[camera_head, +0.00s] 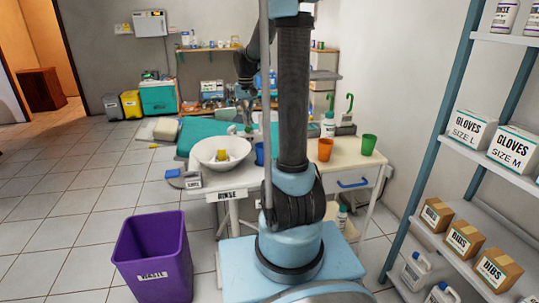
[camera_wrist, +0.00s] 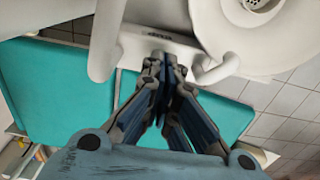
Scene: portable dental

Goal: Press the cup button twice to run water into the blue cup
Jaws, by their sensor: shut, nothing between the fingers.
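My gripper (camera_wrist: 165,60) is shut and empty in the wrist view. Its fingertips are close in front of a white panel (camera_wrist: 135,48) with a small dark label too small to read. I cannot tell whether they touch it. No cup button can be made out clearly. The white bowl (camera_wrist: 290,40) with a round drain is at the upper right. In the head view the blue cup (camera_head: 260,153) stands just right of the white bowl (camera_head: 208,148), partly hidden by my arm. The gripper is too small and dark there to read.
An orange cup (camera_head: 325,150) and a green cup (camera_head: 369,144) stand on the white cart at the right. A purple bin (camera_head: 152,255) is at the front left. Shelves with boxes line the right. A teal surface (camera_wrist: 60,85) lies below the panel.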

